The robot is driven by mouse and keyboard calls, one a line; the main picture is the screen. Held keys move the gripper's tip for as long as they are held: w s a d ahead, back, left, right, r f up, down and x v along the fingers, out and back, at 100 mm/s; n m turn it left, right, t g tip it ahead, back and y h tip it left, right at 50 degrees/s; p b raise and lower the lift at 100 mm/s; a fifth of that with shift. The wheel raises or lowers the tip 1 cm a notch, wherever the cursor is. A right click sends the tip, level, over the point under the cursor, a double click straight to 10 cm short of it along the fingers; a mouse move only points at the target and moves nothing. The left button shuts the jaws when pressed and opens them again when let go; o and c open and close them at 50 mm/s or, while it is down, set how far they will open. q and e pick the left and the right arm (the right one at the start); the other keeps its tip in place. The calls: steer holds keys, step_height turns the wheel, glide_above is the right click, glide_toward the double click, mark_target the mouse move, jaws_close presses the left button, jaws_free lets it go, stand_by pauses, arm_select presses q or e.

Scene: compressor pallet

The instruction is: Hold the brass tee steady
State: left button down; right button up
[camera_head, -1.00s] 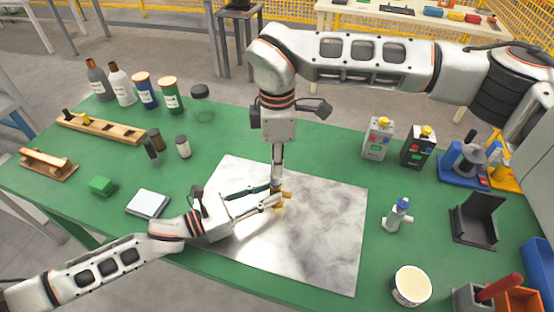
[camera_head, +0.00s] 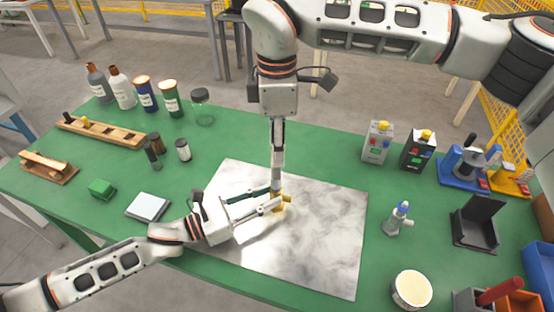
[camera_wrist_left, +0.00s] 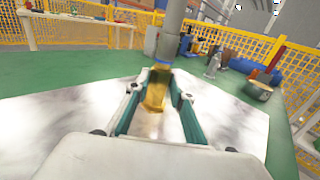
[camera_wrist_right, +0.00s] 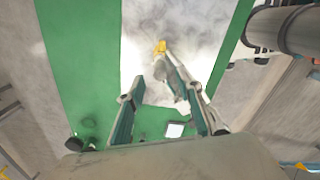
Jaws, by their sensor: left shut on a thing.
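The brass tee (camera_head: 280,202) is over the pale metal plate (camera_head: 315,240). My left gripper (camera_head: 274,203) comes in low from the left and is shut on the tee. In the left wrist view the brass tee (camera_wrist_left: 156,90) sits between the fingertips. My right gripper (camera_head: 277,178) points straight down just above the tee. A grey upright column (camera_wrist_left: 168,35) stands directly above the tee in the left wrist view; I cannot tell whether it is only my right gripper. In the right wrist view its fingers stand apart, with a grey shape between them, so its grip is unclear.
The green bench (camera_head: 225,135) has free room around the plate. A blue-capped bottle (camera_head: 398,218) and a round tub (camera_head: 411,289) stand right of it. Two button boxes (camera_head: 377,143) stand behind. A white square pad (camera_head: 148,206) and several bottles (camera_head: 121,88) are left.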

step_height(320, 180, up, 5)
steer(key=shift+r, duration=0.1)
stand_by(0.4)
arm_select(q)
steer(key=c, duration=1.6)
jaws_free()
steer(key=shift+c, duration=0.2)
steer(key=shift+a, duration=0.1)
